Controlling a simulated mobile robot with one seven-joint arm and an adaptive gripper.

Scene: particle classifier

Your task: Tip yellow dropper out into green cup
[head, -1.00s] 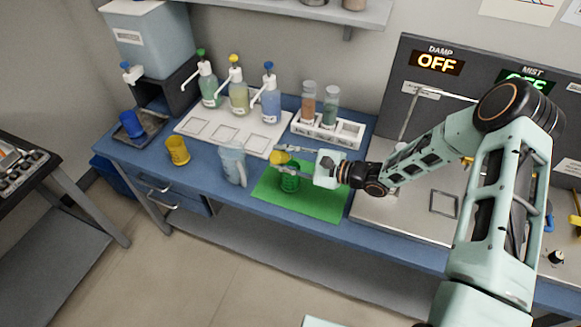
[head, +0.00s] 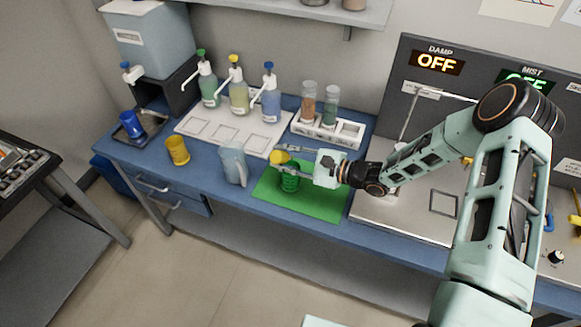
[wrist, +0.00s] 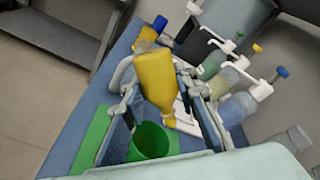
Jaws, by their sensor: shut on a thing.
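The yellow dropper (wrist: 156,80) is between the fingers of my gripper (wrist: 160,115), which is shut on it. In the wrist view its narrow end points down toward the green cup. In the head view its yellow bulb (head: 279,157) shows just above the cup. The green cup (head: 289,183) stands upright on a green mat (head: 320,203); its open mouth also shows in the wrist view (wrist: 152,138), below the dropper. My gripper (head: 292,158) comes in from the right, over the mat. Whether anything leaves the dropper cannot be seen.
A clear jug (head: 233,165) stands just left of the mat. A yellow cup (head: 177,150) and a blue cup (head: 131,123) are farther left. Pump bottles (head: 239,92) and a vial rack (head: 328,129) stand behind. Bare blue table lies along the front edge.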

